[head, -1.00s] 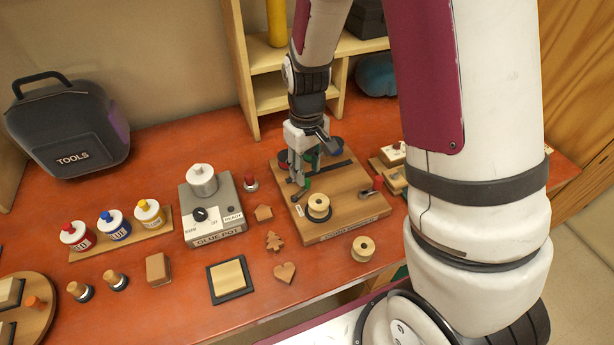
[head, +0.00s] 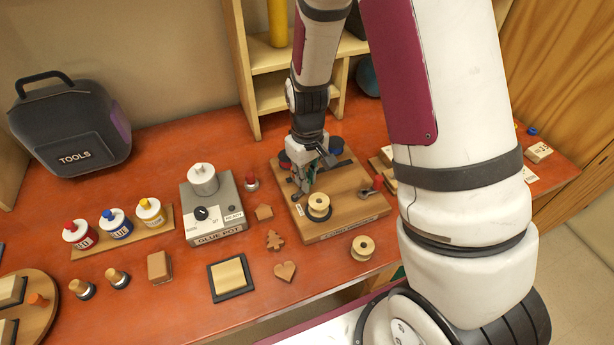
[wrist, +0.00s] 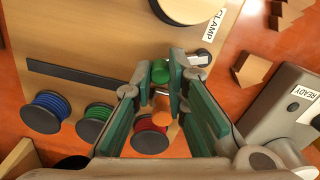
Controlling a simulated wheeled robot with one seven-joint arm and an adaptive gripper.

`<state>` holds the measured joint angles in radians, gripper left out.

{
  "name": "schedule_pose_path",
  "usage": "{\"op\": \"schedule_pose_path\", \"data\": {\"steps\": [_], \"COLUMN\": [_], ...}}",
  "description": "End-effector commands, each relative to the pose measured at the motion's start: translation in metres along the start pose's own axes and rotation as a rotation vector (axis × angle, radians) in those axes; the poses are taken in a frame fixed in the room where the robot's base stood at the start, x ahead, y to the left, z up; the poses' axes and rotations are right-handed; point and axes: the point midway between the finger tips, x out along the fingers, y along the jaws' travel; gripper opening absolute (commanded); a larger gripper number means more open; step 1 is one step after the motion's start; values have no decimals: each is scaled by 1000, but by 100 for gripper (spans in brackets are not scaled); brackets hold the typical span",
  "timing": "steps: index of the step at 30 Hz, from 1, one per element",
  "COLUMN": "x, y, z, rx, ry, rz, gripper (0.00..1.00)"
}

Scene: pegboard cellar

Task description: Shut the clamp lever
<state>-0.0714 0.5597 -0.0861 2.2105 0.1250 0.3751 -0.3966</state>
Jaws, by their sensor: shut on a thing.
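The wooden clamp board (head: 345,225) lies on the orange-red bench, with a "CLAMP" label (wrist: 217,25) near its edge. My gripper (head: 304,190) is low over the left part of this board. In the wrist view my gripper (wrist: 160,85) has its green-padded fingers on both sides of the clamp lever, whose green knob (wrist: 160,72) shows between the tips. An orange part (wrist: 162,103) shows just below the knob in the picture. The gripper is shut on the lever. In the head view the fingers mostly hide the lever, so its angle is unclear.
Blue (wrist: 47,112), green (wrist: 97,122) and red (wrist: 150,135) spools stand beside a dark strip (wrist: 75,75) on the board. The grey glue pot (head: 212,210) is left of the board. A red-knobbed part (head: 378,181) sits at the right.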

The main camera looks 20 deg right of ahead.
Motion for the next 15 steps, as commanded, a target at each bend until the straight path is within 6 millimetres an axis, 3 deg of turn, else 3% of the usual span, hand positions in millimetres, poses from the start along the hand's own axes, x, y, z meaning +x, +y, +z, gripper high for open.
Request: {"op": "schedule_pose_path", "data": {"steps": [8, 15], "x": [0, -1], "y": [-1, -1], "z": [3, 10], "rx": [45, 188], "ry": [-1, -2], "rz": [-1, -1], "gripper": [0, 0]}}
